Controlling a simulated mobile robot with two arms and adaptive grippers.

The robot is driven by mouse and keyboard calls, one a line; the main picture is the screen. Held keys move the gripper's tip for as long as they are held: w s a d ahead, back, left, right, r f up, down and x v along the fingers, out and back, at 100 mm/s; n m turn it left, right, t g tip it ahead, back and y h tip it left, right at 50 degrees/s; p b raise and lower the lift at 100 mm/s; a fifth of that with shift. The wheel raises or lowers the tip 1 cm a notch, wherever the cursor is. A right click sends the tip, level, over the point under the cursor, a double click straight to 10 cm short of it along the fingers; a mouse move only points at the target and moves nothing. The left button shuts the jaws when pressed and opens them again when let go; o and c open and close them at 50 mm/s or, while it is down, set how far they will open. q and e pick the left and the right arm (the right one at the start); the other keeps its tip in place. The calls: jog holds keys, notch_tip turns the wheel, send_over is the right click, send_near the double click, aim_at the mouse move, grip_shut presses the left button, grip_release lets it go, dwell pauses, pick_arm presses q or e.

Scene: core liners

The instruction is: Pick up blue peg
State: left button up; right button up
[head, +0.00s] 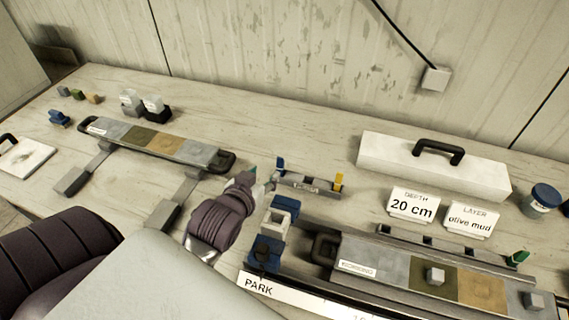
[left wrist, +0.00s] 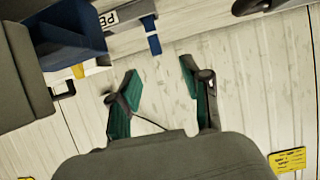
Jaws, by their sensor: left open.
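The blue peg (head: 281,164) stands upright at the left end of a small grey rack (head: 308,185). A yellow peg (head: 338,181) stands at the rack's right end. In the left wrist view a blue peg (left wrist: 152,36) shows above and between my fingertips, beside a plate with partly visible lettering. My left gripper (head: 258,182) is near the rack's left end, just left of the blue peg. In the left wrist view its green-padded fingers (left wrist: 161,82) are apart with nothing between them. My right gripper is not in view.
A blue-and-grey block assembly (head: 279,218) stands close to my left gripper. A long core tray (head: 381,269) lies at front right, with a green peg (head: 519,257) at its far edge. Another core tray (head: 150,140) is at left. A white handled box (head: 400,168) stands behind.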

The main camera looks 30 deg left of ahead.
aim_at(280, 159)
pick_arm(q)
jog(key=x, duration=0.2)
jog(key=p+x, duration=0.1)
jog(key=x, duration=0.4)
jog(key=shift+w+d+r, duration=0.1)
jog(key=shift+w+r, duration=0.1)
jog(key=shift+w, duration=0.25)
jog(key=p+x, duration=0.1)
jog(key=x, duration=0.2)
jog(key=shift+w+f, duration=0.2)
jog(key=shift+w, duration=0.2)
jog(key=shift+s, duration=0.1)
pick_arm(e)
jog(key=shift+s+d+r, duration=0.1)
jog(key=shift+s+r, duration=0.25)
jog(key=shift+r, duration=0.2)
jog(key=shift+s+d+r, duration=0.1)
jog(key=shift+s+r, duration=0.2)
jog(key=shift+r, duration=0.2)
pick_arm(q)
jog(key=shift+d, duration=0.1)
jog(key=shift+c, duration=1)
grip_shut()
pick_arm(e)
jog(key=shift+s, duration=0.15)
